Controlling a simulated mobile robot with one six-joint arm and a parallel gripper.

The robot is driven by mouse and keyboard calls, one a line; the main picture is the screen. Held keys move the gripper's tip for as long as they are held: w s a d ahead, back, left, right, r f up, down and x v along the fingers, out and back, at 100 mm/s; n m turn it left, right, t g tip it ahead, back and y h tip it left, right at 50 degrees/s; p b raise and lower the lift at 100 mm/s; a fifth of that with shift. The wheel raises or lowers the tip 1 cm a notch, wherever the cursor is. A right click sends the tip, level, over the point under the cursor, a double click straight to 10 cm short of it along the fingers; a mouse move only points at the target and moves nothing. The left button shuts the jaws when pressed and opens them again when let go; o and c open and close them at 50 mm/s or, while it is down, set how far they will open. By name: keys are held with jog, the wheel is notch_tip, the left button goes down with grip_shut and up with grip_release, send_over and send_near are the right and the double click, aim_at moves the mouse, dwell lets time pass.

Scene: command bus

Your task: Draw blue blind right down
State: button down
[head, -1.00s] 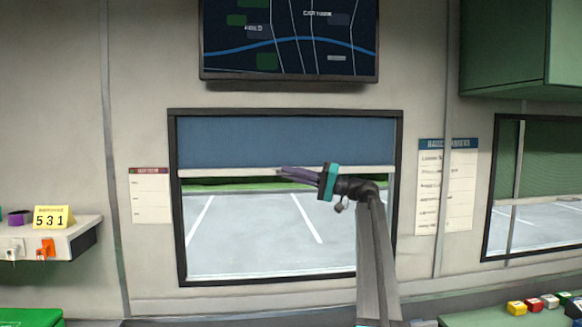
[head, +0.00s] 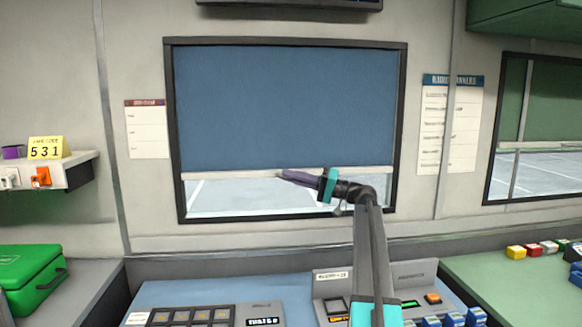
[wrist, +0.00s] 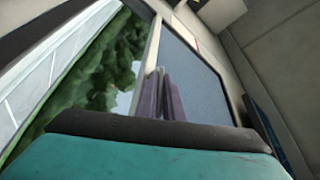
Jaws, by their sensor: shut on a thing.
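The blue blind (head: 290,105) covers most of the middle window in the head view. Its pale bottom bar (head: 225,174) hangs above the sill, with a strip of bare glass showing below it. My gripper (head: 284,174) is shut on the bottom bar, near the middle of its width. In the wrist view my purple fingers (wrist: 160,95) meet the pale bar (wrist: 153,45), with the blue cloth (wrist: 190,85) to the right of it. The exact hold between the fingertips is small and partly hidden.
The dark window frame (head: 172,120) surrounds the blind. A console (head: 215,318) with buttons and a blue desk top stand below. A green case (head: 28,275) sits at left, below a shelf (head: 75,178). Another window with a green blind (head: 560,100) is at right.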

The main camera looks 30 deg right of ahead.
notch_tip(320, 180, down, 14)
jog(key=b, duration=0.5)
jog(key=shift+f, duration=0.1)
jog(key=c, duration=2.2)
grip_release()
jog(key=v, duration=1.3)
jog(key=shift+s+d+b, duration=0.25)
jog(key=shift+b, duration=0.15)
